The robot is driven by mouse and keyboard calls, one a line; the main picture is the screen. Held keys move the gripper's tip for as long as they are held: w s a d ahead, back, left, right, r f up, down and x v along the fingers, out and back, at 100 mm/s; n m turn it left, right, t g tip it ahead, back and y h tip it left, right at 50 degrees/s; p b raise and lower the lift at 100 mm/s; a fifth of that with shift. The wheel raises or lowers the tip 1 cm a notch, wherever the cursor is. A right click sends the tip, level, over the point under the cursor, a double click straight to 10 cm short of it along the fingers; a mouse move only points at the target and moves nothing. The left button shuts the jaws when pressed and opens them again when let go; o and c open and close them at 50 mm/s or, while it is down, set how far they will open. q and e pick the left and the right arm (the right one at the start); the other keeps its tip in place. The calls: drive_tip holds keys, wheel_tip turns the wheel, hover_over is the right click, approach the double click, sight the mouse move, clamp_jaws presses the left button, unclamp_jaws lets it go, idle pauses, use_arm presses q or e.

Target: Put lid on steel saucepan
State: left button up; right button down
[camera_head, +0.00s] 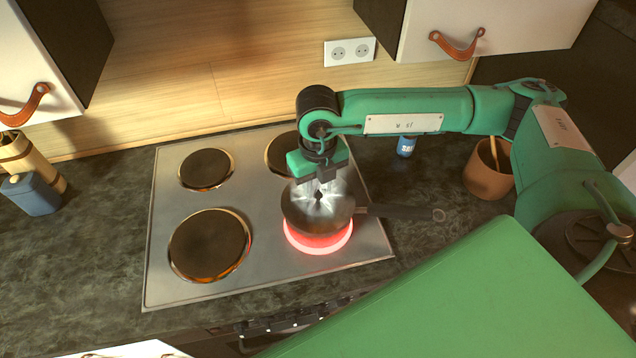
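The steel saucepan (298,222) stands on the glowing front right burner, with its dark handle (400,212) pointing right. A shiny round lid (335,203) with a small dark knob lies over the pan's top and looks about level. I cannot tell whether its rim is fully seated. My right gripper (319,187) points down just above the knob, close to the lid's middle. Its fingers are small and dark here, so I cannot tell whether they hold the knob. My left gripper is not in view.
The hob (160,265) has other dark plates at the left and behind the pan. Cabinets with leather pulls (457,45) hang above.

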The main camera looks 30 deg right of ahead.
drive_tip(key=shift+f+b, duration=0.1)
drive_tip(key=shift+b, duration=0.4)
idle(0.3)
drive_tip(key=c, duration=1)
unclamp_jaws()
drive_tip(key=shift+o, duration=0.2)
drive_tip(key=shift+r+p, duration=1.35)
drive_tip(key=shift+r, duration=2.2)
drive_tip(key=shift+f, duration=0.1)
